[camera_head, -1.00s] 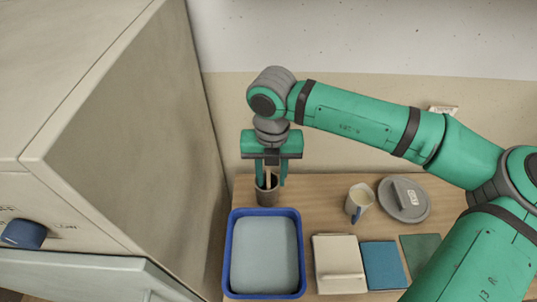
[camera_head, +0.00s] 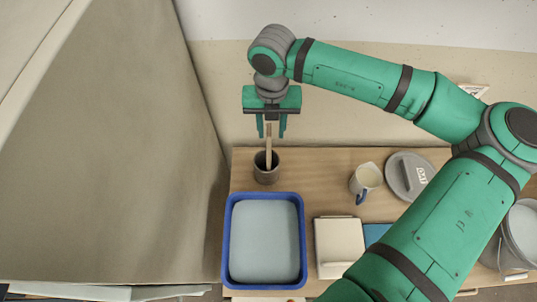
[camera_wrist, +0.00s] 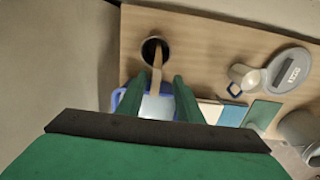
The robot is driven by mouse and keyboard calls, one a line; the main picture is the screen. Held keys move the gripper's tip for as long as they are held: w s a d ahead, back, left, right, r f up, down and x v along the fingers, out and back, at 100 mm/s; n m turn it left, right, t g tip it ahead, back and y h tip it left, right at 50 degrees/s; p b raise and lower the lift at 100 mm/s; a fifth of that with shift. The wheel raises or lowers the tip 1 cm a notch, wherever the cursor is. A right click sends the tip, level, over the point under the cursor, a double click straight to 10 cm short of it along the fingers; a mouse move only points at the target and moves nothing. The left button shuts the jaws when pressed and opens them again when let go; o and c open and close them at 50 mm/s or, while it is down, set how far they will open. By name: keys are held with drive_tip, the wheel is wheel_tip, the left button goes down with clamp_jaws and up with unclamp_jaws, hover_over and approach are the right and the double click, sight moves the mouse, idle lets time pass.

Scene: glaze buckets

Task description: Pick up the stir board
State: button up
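The stir board (camera_head: 268,143) is a thin wooden stick standing upright in a dark cup (camera_head: 267,174) on the table. Its lower end is hidden inside the cup. My gripper (camera_head: 271,136) is above the cup with its green fingers pointing down. The fingers are apart, and the top of the stick rises between them, closer to the left finger. In the wrist view, the stick (camera_wrist: 157,70) runs from the cup (camera_wrist: 154,50) toward the gap between the fingers (camera_wrist: 158,90), with space visible beside it.
A blue tray (camera_head: 227,250) with a pale inside stands in front of the cup. To the right are a mug (camera_head: 366,179), a grey lid (camera_head: 399,178) and a cream box (camera_head: 335,248). A large beige cabinet wall (camera_head: 130,170) is at the left. A bucket (camera_head: 525,230) is at the far right.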

hover_over(269, 157)
drive_tip(key=w, duration=0.2)
wheel_tip(269, 157, down, 4)
drive_tip(key=shift+w+a+f, duration=0.1)
drive_tip(key=shift+w+f, duration=0.05)
drive_tip(key=shift+f, duration=0.7)
clamp_jaws()
